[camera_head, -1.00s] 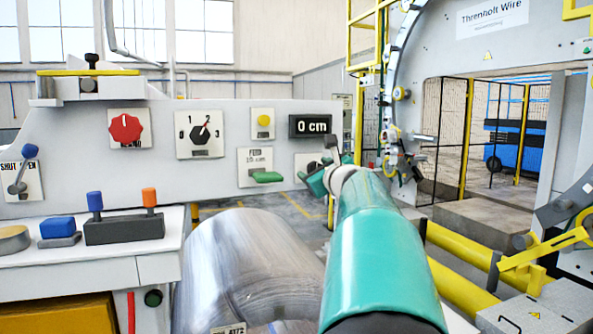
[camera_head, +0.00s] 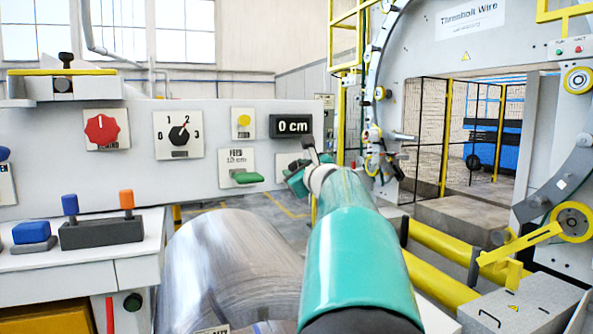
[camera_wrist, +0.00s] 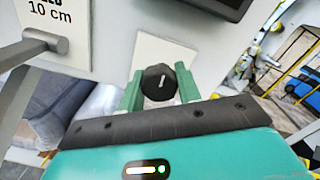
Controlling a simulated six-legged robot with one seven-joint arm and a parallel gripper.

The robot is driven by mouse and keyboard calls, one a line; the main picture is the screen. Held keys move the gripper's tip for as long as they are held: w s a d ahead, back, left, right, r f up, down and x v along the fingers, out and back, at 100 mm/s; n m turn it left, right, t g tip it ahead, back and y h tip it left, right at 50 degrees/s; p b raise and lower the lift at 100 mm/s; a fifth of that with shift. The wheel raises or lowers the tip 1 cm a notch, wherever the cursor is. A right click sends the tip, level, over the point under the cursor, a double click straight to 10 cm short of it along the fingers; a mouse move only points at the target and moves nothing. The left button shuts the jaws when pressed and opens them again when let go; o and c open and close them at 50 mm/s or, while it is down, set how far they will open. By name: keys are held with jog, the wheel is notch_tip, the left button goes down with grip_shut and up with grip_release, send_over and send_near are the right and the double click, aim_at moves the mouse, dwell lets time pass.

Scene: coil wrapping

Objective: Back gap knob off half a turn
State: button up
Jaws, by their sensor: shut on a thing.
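The black knob (camera_wrist: 158,83) with a short white mark sits on a pale plate (camera_wrist: 173,56) in the wrist view. The mark stands nearly upright in that tilted picture. My gripper (camera_wrist: 160,92) has its two green fingers on either side of the knob, shut on it. In the head view my gripper (camera_head: 298,184) is at the plate (camera_head: 287,162) below the display (camera_head: 291,126), which reads 0 cm. My arm and gripper hide the knob there. The plate's lettering is not readable.
The panel also carries a red knob (camera_head: 102,130), a 0-to-3 selector (camera_head: 179,133), a yellow button (camera_head: 244,120) and a green feed handle (camera_head: 247,177) close left of my gripper. A metal coil (camera_head: 225,265) lies below. Yellow rollers (camera_head: 440,282) are at right.

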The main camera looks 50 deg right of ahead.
jog(key=n, duration=0.4)
jog(key=shift+w+a+n, duration=0.1)
jog(key=shift+n, duration=0.3)
jog(key=n, duration=0.4)
jog(key=shift+r, duration=0.1)
jog(key=n, duration=0.4)
jog(key=shift+n+g, duration=0.3)
jog(key=shift+n, duration=0.1)
jog(key=n, duration=0.8)
jog(key=shift+n, duration=0.3)
jog(key=n, duration=0.3)
jog(key=shift+n+h, duration=0.3)
jog(key=n, duration=0.4)
jog(key=shift+n, duration=1.8)
